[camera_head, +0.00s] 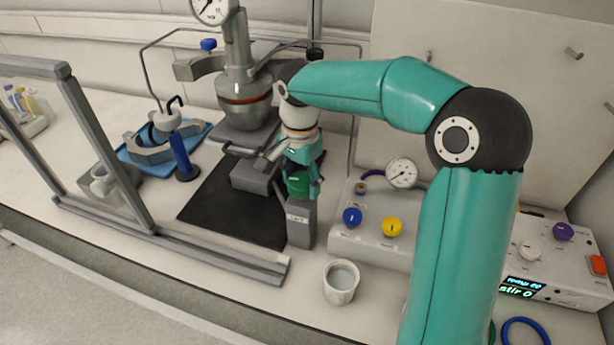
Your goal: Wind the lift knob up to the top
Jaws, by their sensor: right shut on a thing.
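The lift knob (298,184) is a dark green knob on top of a grey post (300,222) with a small label, at the right edge of the black mat. My right gripper (304,182) points down from above and is shut on the knob, with its teal fingers on either side. The fingers hide part of the knob. Left of the post is the grey lift block (250,177). Above it a steel reactor vessel (246,110) hangs in a clamp, its bottom near a grey plate (240,140). My left gripper is not in view.
A grey frame (180,245) runs along the front left. A white cup (341,282) stands in front of the post. A control box (370,225) with blue and yellow knobs and a gauge (402,172) is at right. A blue tray (160,160) lies behind left.

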